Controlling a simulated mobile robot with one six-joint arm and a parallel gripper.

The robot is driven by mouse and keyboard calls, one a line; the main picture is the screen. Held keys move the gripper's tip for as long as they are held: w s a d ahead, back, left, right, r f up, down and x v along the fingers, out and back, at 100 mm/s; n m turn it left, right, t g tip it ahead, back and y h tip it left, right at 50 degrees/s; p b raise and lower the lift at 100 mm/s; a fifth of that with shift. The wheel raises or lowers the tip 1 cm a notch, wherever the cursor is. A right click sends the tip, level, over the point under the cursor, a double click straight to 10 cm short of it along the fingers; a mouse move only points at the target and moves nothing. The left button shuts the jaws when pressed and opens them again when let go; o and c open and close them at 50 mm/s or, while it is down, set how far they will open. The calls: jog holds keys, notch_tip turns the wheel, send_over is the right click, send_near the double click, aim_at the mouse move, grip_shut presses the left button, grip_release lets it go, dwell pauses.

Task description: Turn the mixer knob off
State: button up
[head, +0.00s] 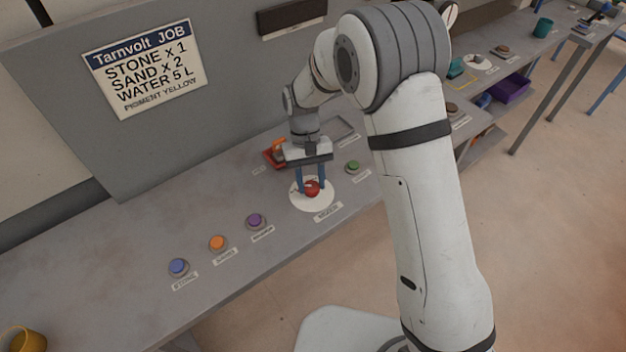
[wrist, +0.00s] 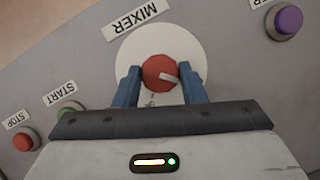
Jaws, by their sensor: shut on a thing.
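The mixer knob (head: 312,188) is a red round knob with a pale pointer, on a white disc (head: 300,203) on the grey panel. In the wrist view the knob (wrist: 159,72) sits between the two blue fingers, and its pointer points to the right and slightly down. A label reading MIXER (wrist: 136,17) is beside the disc, upside down in this view. My gripper (head: 313,188) reaches down over the disc, its fingers on either side of the knob. It is shut on the knob; the fingers hide part of the disc.
A green START button (wrist: 70,108) and a red STOP button (wrist: 26,140) lie left of the knob in the wrist view. A purple button (head: 256,222), an orange button (head: 217,243) and a blue button (head: 179,267) line the panel. A job sign (head: 147,68) hangs behind.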

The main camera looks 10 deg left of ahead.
jog(key=shift+s+d+f, duration=0.1)
jog(key=shift+s+f, duration=0.05)
jog(key=shift+s, duration=0.05)
jog(key=o, duration=1)
jog(key=shift+w, duration=0.1)
jog(key=shift+r, duration=0.2)
jog(key=shift+w+a+r, duration=0.2)
jog(key=shift+r, duration=0.15)
jog(key=b+v, duration=0.1)
jog(key=v, duration=0.5)
jog(key=shift+w+r, duration=0.1)
jog(key=shift+r, duration=0.3)
